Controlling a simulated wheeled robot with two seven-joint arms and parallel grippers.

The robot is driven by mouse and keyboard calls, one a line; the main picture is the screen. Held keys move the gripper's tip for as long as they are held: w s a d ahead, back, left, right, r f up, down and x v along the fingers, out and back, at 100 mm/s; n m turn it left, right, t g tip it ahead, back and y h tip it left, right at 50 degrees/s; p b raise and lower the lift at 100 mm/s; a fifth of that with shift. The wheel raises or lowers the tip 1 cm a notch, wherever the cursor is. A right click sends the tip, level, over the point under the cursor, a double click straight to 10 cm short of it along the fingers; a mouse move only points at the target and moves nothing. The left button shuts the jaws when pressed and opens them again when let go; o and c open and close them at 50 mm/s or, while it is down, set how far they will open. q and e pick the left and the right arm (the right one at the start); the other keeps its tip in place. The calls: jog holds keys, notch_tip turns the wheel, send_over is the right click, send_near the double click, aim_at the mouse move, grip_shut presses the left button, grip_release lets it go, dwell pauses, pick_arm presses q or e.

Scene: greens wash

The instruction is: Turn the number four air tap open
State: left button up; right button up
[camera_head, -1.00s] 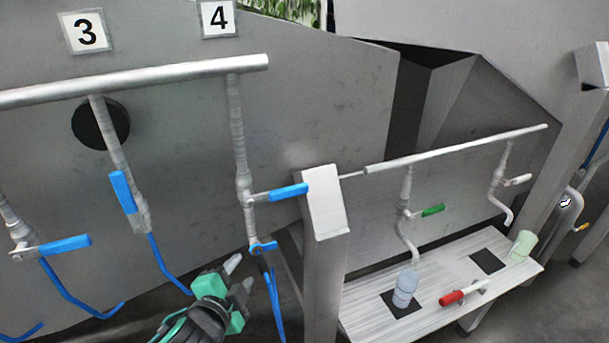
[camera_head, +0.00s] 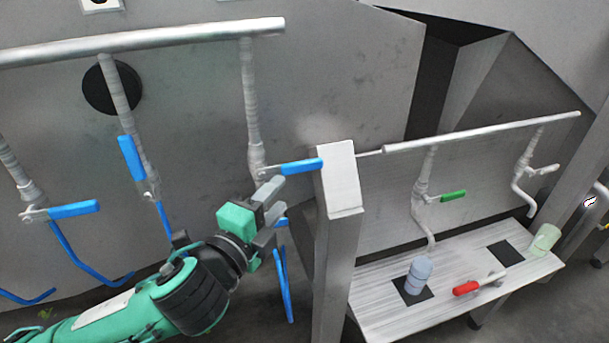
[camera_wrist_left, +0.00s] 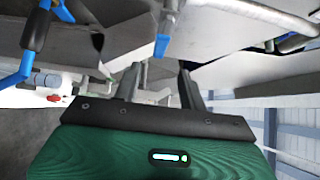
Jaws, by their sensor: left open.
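The number four air tap has a blue lever (camera_head: 302,166) on the right-hand vertical pipe (camera_head: 251,100). The lever points right, crosswise to the pipe. My left gripper (camera_head: 274,210) is open and empty, just below and left of the lever, with its upper finger close to it. I cannot tell whether they touch. In the left wrist view, a blue lever (camera_wrist_left: 163,28) shows ahead, between the lines of the two open fingers (camera_wrist_left: 160,82). The number 4 plate is almost wholly out of view. My right gripper is not in view.
Tap three's blue lever (camera_head: 131,158) lies nearly along its pipe; another blue lever (camera_head: 73,209) at the left is crosswise. A grey post (camera_head: 338,230) stands just right of tap four. Beyond it, a bench (camera_head: 375,300) bears a bluish container (camera_head: 418,276) and a red-handled tool (camera_head: 466,288).

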aim_at(303, 167)
pick_arm(q)
jog(key=p+x, duration=0.5)
jog(key=x, duration=0.4)
jog(key=shift+w+d+r, duration=0.15)
jog(key=shift+w, duration=0.05)
jog(key=shift+p+x, duration=0.35)
jog(key=shift+x, duration=0.45)
grip_shut()
